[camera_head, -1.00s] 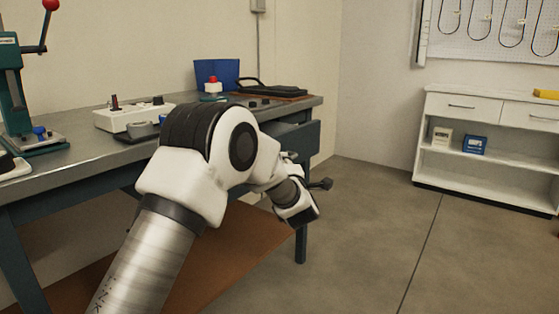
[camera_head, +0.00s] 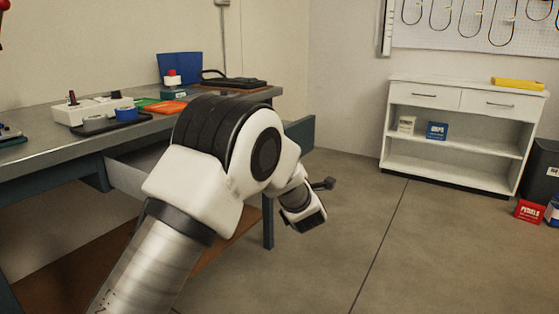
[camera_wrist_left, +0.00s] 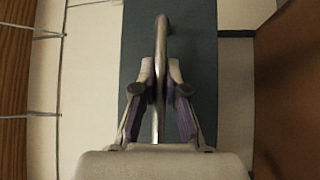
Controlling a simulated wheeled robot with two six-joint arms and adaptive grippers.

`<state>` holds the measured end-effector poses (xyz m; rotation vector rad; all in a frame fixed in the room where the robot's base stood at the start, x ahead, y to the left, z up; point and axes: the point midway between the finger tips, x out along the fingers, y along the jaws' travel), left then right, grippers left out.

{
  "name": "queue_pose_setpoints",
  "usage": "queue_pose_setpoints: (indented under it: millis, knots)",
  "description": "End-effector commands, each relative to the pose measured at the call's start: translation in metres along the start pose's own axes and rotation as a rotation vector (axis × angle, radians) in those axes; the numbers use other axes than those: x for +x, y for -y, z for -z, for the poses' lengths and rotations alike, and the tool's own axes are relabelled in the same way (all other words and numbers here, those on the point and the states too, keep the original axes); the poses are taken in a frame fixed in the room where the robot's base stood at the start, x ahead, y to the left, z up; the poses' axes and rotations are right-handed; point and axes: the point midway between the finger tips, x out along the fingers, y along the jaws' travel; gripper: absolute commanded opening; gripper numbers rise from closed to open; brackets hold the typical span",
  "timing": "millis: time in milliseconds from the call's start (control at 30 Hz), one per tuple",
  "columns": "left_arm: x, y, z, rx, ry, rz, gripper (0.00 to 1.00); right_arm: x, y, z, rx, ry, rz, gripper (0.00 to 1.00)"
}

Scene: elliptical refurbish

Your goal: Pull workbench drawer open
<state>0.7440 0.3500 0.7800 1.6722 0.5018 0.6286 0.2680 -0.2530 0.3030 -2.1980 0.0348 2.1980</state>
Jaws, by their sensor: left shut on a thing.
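The workbench (camera_head: 40,135) has a grey top and dark blue-green legs. Its drawer (camera_head: 125,175) stands pulled out, with a pale side wall showing below the bench top. The drawer's blue-green front (camera_head: 300,133) shows past my left arm, which hides much of the drawer. In the left wrist view, the drawer front (camera_wrist_left: 195,45) fills the middle and carries a metal bar handle (camera_wrist_left: 163,35). My left gripper (camera_wrist_left: 160,85) is shut on this handle, one finger on each side. My right gripper is not in view.
On the bench stand a white control box (camera_head: 92,108), a blue bin (camera_head: 180,67), an orange tray (camera_head: 168,107) and a black case (camera_head: 230,83). A white cabinet (camera_head: 460,100) stands at the back wall. The floor (camera_head: 370,220) between is clear.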

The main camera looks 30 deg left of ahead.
Motion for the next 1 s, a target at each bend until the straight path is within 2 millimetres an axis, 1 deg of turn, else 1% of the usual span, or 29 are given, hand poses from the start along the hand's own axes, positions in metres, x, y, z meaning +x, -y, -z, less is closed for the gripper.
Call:
queue_pose_setpoints:
  millis: [200,233,267,300,567,667,767,900,1000]
  knots:
    - [0.000,0.001,0.000,0.001,0.000,0.002,0.00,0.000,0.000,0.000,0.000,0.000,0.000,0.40]
    - [0.000,0.001,0.000,0.001,0.000,0.002,0.22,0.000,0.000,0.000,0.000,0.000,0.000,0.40]
    - [0.000,0.001,0.000,0.000,0.000,0.002,0.32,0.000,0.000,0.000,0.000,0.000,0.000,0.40]
    - [0.000,0.001,0.000,0.000,0.000,0.002,0.37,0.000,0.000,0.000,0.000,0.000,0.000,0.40]
    - [0.000,0.000,0.000,0.000,0.000,0.001,0.37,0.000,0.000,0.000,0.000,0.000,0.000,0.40]
    - [-0.006,0.000,-0.001,0.001,0.001,0.000,0.37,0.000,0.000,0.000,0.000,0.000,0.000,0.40]
    - [-0.023,0.000,-0.001,0.003,0.002,-0.001,0.37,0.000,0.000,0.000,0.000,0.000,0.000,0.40]
    - [-0.053,0.000,-0.001,0.004,0.002,-0.002,0.37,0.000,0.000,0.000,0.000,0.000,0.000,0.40]
    - [-0.068,0.001,-0.001,0.003,0.002,0.000,0.37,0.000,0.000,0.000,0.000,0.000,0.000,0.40]
